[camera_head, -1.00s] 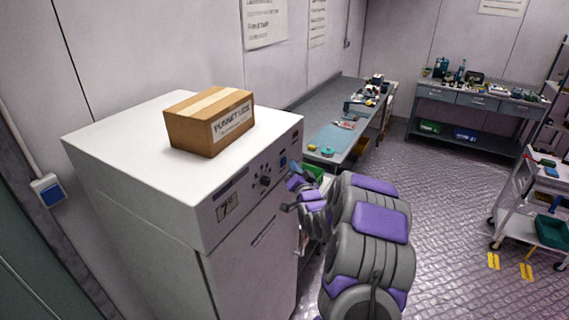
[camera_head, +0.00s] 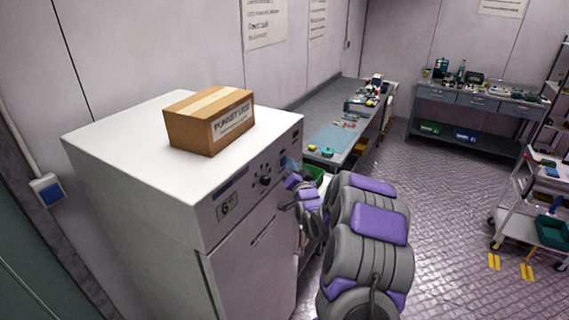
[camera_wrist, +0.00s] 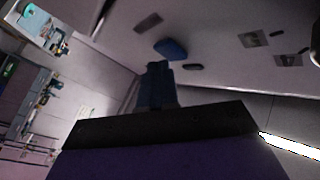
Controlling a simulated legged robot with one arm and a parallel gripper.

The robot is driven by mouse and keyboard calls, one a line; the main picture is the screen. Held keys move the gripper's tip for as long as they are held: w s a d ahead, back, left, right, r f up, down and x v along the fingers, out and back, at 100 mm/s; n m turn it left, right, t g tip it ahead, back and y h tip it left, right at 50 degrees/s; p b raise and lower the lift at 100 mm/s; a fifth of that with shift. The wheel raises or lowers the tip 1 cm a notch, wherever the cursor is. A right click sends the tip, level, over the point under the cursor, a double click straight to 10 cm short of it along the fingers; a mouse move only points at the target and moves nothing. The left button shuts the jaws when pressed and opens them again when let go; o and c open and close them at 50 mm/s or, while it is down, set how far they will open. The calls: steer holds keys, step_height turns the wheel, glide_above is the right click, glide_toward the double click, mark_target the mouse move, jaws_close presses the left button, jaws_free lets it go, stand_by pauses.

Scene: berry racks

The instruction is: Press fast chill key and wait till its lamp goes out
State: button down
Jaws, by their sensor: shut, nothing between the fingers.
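In the wrist view a blue key (camera_wrist: 171,49) sits on the panel face. No label or lit lamp can be made out on it. My gripper (camera_head: 290,181) is at the right end of the panel, partly hiding that area. In the wrist view its shut fingers (camera_wrist: 158,68) point at the panel just below the blue key, with nothing held. I cannot tell whether they touch the panel.
A cardboard box (camera_head: 208,122) rests on the chiller's top. A dark knob (camera_head: 265,181) sits on the panel left of my gripper. A long bench (camera_head: 337,137) stands behind, and a white trolley (camera_head: 540,228) stands at the right. The floor between is clear.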

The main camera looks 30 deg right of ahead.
steer(key=shift+w+a, duration=0.25)
steer(key=shift+w, duration=0.1)
stand_by(0.9)
steer(key=shift+s+d+b, duration=0.45)
steer(key=shift+s+b, duration=0.15)
steer(key=shift+s, duration=0.15)
steer(key=s, duration=0.1)
steer(key=s+d+b, duration=0.1)
steer(key=s, duration=0.1)
steer(key=s+d, duration=0.1)
steer(key=shift+s+d, duration=0.15)
steer(key=shift+d, duration=0.1)
stand_by(0.9)
